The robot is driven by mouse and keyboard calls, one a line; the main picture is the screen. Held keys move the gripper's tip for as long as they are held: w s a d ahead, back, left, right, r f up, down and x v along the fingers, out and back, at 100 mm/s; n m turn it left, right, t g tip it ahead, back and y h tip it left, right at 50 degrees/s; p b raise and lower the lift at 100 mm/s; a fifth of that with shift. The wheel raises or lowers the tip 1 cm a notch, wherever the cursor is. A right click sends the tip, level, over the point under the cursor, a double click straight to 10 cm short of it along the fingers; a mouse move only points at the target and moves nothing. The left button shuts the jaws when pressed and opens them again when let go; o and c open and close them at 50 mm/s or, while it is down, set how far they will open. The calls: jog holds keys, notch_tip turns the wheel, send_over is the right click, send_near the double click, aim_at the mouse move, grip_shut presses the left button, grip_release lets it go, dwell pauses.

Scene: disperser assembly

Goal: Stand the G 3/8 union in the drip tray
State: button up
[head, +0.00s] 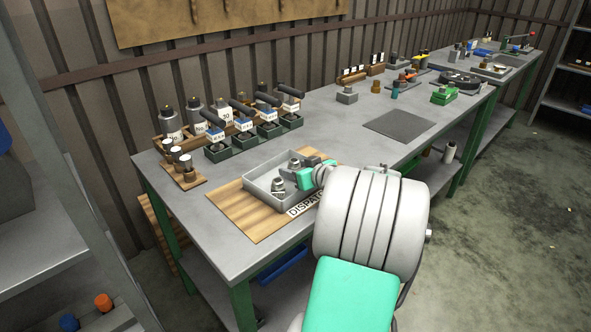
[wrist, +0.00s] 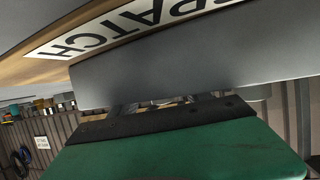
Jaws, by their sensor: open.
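A shallow grey tray (head: 262,198), the only tray that fits the drip tray, lies on a wooden board marked DISPATCH. Steel fittings stand in it, one near the front (head: 278,187) and one farther back (head: 294,164). I cannot tell by sight which is the G 3/8 union. My gripper (head: 305,172) is open at the tray's right side, close to the back fitting; its tips are partly hidden by my arm. In the wrist view the tray's grey outer wall (wrist: 190,70) fills the middle, and small metal shapes show beyond my gripper's dark edge.
Bottles and dark-handled tools in green holders (head: 245,125) stand behind the tray. A small wooden rack (head: 183,172) stands left of it. A dark flat mat (head: 400,124) lies clear to the right. Small parts and a green fixture (head: 444,95) are farther along the bench.

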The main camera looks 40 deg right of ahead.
jog(key=shift+r, duration=0.25)
jog(key=v, duration=1.1)
jog(key=shift+s, duration=0.3)
jog(key=shift+s+a, duration=0.1)
jog(key=shift+s, duration=0.1)
jog(key=shift+a, duration=0.1)
